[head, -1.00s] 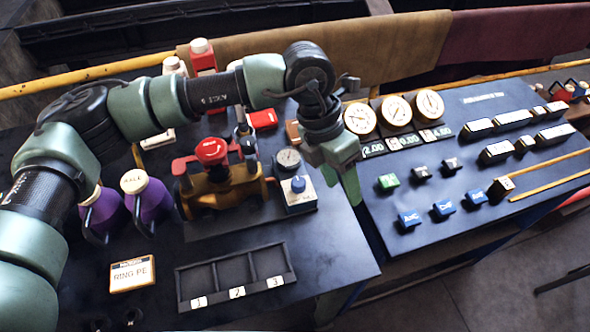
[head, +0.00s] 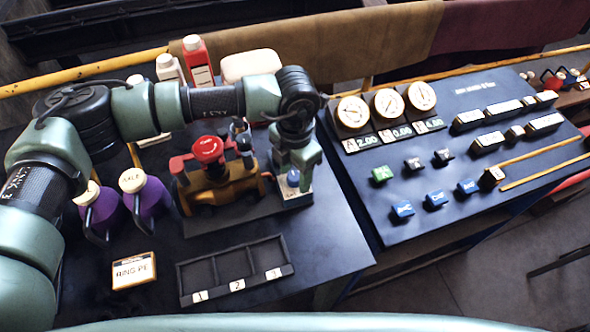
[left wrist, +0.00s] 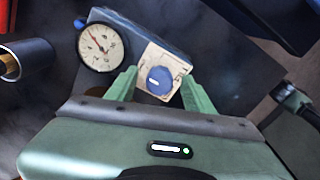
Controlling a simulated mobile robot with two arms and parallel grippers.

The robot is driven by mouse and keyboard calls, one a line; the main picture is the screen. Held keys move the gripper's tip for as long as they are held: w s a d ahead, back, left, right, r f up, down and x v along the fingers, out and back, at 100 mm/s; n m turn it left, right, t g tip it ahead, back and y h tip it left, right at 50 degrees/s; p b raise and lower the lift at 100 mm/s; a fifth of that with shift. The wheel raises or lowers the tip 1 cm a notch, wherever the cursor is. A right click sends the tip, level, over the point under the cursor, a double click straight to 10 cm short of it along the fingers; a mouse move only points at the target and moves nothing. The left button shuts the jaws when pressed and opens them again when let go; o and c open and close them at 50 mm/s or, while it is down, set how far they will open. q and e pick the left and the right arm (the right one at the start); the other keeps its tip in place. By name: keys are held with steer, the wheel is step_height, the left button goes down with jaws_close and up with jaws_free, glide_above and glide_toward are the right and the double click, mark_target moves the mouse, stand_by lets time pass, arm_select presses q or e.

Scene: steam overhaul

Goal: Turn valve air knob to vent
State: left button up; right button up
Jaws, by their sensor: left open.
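The blue air knob (head: 293,178) sits on a pale plate at the right end of the valve stand. In the left wrist view the knob (left wrist: 159,80) shows a white mark and lies between my finger tips. My left gripper (head: 295,180) is open above the knob, one finger on each side of it; I cannot tell whether they touch it. The left gripper (left wrist: 158,88) also shows in the wrist view. The brass valve (head: 222,186) with a red handwheel (head: 208,149) stands left of the knob. A round gauge (left wrist: 102,47) is beside the knob plate. My right gripper is not in view.
Purple jugs (head: 148,200) stand left of the valve. A black three-compartment tray (head: 236,270) and a ring label card (head: 134,271) lie in front. A panel (head: 440,170) with dials and buttons stands to the right.

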arm_select(q)
jaws_close()
steer(key=shift+w+f+n+b, duration=0.15)
steer(key=shift+n+b, duration=0.55)
steer(key=shift+b, duration=0.35)
steer(key=n+b, duration=0.6)
steer(key=b, duration=0.1)
steer(key=shift+n+b, duration=0.35)
steer(key=shift+n, duration=0.05)
steer(key=shift+a+r+n+b, duration=0.1)
steer(key=shift+r+n+b, duration=0.05)
steer(key=shift+n+b, duration=0.75)
steer(key=shift+r+n+b, duration=0.1)
steer(key=shift+n+b, duration=0.55)
steer(key=shift+n, duration=0.35)
jaws_free()
